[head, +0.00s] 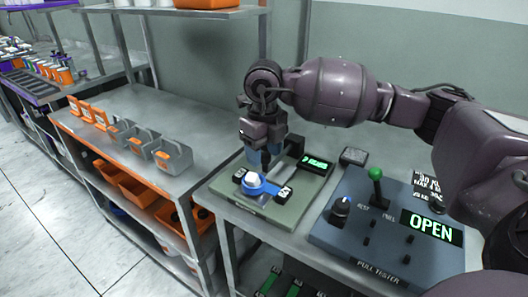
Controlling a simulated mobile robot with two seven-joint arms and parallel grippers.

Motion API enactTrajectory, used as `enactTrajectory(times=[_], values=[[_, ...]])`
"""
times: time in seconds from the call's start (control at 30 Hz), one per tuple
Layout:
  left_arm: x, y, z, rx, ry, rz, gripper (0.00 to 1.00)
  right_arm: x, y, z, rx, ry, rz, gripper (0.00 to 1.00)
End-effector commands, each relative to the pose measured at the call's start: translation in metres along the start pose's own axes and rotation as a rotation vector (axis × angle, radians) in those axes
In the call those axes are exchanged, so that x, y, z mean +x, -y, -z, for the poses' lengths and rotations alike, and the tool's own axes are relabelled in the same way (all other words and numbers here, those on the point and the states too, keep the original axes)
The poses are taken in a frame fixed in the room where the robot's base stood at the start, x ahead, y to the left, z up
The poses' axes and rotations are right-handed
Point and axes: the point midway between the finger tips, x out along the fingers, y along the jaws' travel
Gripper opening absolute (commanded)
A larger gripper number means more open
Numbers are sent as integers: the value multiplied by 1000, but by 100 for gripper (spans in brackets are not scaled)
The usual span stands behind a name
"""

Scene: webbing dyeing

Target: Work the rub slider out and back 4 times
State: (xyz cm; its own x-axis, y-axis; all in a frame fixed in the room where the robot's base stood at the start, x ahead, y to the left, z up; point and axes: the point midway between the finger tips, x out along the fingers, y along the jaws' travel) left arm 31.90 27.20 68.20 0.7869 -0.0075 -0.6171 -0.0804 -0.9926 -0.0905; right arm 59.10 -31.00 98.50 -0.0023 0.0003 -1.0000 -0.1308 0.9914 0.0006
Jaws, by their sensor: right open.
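A rub tester (235,203) with a grey-green base stands on the metal bench. On it sits a blue slider (262,189) with a white round top, between black-and-white marked parts. My right gripper (265,160) is open and points down just behind the slider. I cannot tell whether it touches the slider. The gripper partly hides the rear of the tester. A small dark display (314,163) with green characters stands at the tester's back right; its text is too small to read. My left gripper is not in view.
A blue-grey pull tester (380,262) with a green-knobbed lever, a dial and an "OPEN" display stands close on the right. Grey bins (172,156) and orange holders (97,117) stand on the bench at left. Orange trays (137,187) lie on the shelf below.

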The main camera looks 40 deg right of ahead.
Motion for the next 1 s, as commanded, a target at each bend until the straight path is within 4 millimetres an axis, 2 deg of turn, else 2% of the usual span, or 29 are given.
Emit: enactTrajectory(times=[0.3,0.5,0.7,1.0], values=[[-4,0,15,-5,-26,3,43,-55,0,0,1,10,0,54],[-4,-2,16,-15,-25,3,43,-87,0,0,0,6,0,54],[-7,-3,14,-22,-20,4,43,-102,0,0,0,3,-1,54],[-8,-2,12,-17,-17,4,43,-104,0,0,0,0,-1,54]])
